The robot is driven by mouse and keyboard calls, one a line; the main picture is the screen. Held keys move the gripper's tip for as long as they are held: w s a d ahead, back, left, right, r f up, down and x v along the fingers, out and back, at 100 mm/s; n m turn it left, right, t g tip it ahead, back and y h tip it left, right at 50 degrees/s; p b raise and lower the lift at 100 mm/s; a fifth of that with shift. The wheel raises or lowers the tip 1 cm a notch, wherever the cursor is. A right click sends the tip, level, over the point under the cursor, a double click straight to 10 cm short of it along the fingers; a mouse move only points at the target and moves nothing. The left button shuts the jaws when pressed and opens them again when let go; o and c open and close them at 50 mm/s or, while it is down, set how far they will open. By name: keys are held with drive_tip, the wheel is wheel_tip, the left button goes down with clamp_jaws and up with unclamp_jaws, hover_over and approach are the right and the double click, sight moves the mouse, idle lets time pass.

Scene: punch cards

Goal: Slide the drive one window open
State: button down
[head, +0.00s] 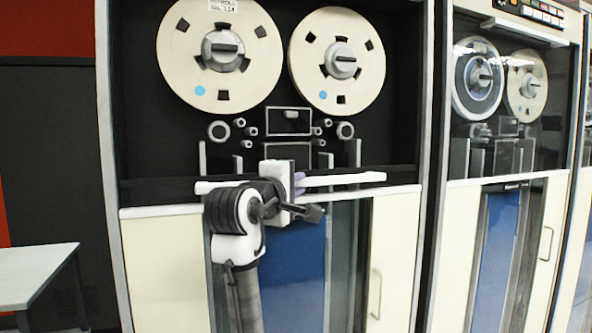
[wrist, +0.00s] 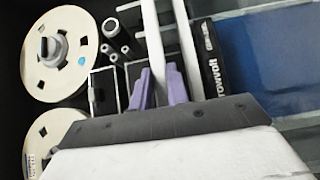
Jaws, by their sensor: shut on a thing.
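Drive one is most likely the large left tape cabinet (head: 160,260), with two cream reels behind its opening. A white horizontal bar (head: 345,179), which looks like the window's handle edge, crosses the cabinet below the reels. My gripper (head: 299,183) is at the middle of this bar, mostly hidden by my wrist in the head view. In the wrist view, the purple fingers of my gripper (wrist: 159,88) stand on both sides of the white bar (wrist: 154,45) and are shut on it. The glass itself is hard to make out.
A second white strip (wrist: 187,45) and a dark label strip (wrist: 210,55) run beside the held bar. A blue panel (head: 300,265) shows below it. Another tape drive (head: 500,100) stands to the right. A pale table (head: 35,272) is at lower left.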

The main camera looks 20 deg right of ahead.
drive_tip(key=shift+f, duration=0.85)
drive_tip(key=c, duration=1.4)
unclamp_jaws()
drive_tip(key=shift+o, duration=0.2)
drive_tip(key=shift+s+a, duration=0.1)
drive_tip(key=b+v, duration=0.1)
drive_tip(key=v, duration=1.2)
drive_tip(key=shift+s+a+b, duration=0.25)
drive_tip(key=shift+b, duration=0.05)
